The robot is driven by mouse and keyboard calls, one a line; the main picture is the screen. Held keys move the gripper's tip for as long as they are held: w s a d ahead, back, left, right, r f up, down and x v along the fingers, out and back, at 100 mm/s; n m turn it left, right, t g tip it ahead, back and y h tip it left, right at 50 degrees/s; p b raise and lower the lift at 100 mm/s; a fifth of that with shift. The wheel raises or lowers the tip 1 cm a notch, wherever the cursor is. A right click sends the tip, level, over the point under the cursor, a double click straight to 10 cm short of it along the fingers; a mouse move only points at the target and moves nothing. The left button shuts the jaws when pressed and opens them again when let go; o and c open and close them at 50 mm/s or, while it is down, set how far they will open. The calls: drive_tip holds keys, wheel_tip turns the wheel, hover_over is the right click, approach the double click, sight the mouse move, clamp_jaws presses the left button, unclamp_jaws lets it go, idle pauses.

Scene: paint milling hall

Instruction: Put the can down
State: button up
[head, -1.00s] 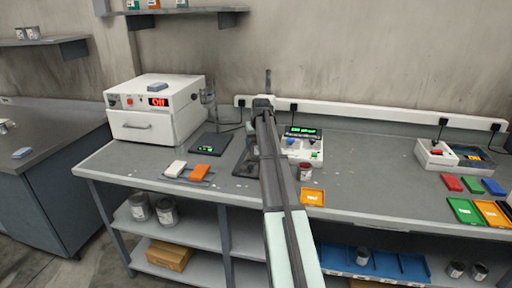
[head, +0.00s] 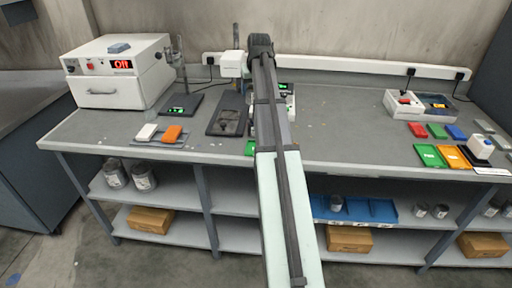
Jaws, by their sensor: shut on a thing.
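My arm reaches up across the middle of the picture from the bottom edge, and its far joint stands over the back of the bench. My gripper does not show; it is out of sight behind or beyond the arm. No can shows in a gripper or on the bench top. Grey cans stand on the shelf below: two at the left (head: 115,175) (head: 144,177), one in a blue tray (head: 336,203), and several farther right (head: 420,211).
The grey bench (head: 340,145) has free room right of my arm. At left are a white oven (head: 112,83) reading "Off", a dark scale (head: 180,107) and a stand with a dark base (head: 228,117). Coloured trays (head: 430,157) and a white bottle (head: 480,147) are at right.

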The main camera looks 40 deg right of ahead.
drive_tip(key=s+a+f, duration=0.3)
drive_tip(key=s+a, duration=0.4)
drive_tip(key=s, duration=0.4)
drive_tip(key=shift+n, duration=0.6)
drive_tip(key=shift+w+d+f, duration=0.1)
drive_tip(key=shift+w+f, duration=0.05)
drive_tip(key=shift+f, duration=2.45)
drive_tip(key=shift+w+d+f, duration=0.1)
drive_tip(key=shift+f, duration=2.5)
drive_tip(key=shift+f, duration=0.15)
drive_tip(key=o, duration=1.2)
drive_tip(key=shift+o, duration=0.2)
drive_tip(key=v, duration=1.2)
drive_tip(key=shift+d, duration=0.15)
drive_tip(key=shift+s, duration=0.1)
